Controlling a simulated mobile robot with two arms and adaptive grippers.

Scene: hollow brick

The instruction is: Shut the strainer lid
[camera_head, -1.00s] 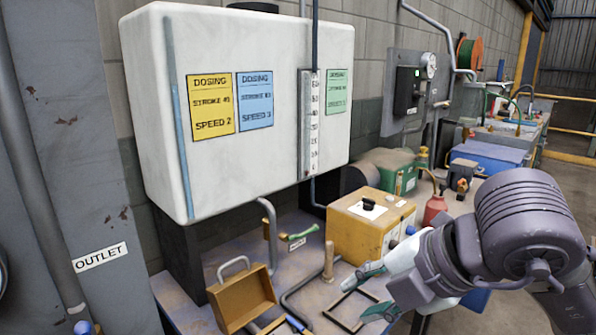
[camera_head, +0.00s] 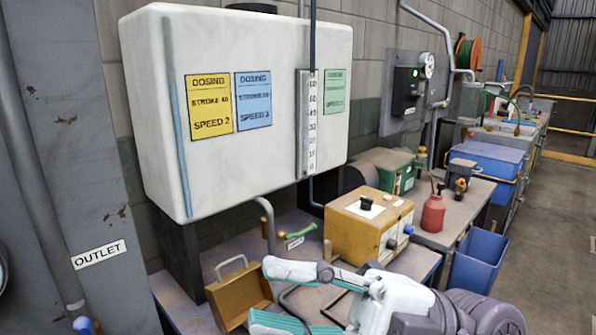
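A brown box-like part (camera_head: 236,296) with a grey wire handle (camera_head: 231,265) sits at the front of the bench, below the white tank. It may be the strainer with its lid raised, but I cannot tell for sure. My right gripper (camera_head: 264,294) is open, its fingers pointing left, one above the other in the picture. Its fingertips overlap the right side of the brown part in view. I cannot tell whether they touch it. The gap between the fingers looks empty. My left gripper is out of view.
The white tank (camera_head: 260,150) stands over the bench. A red bottle (camera_head: 433,213) and blue bin (camera_head: 478,262) stand further right.

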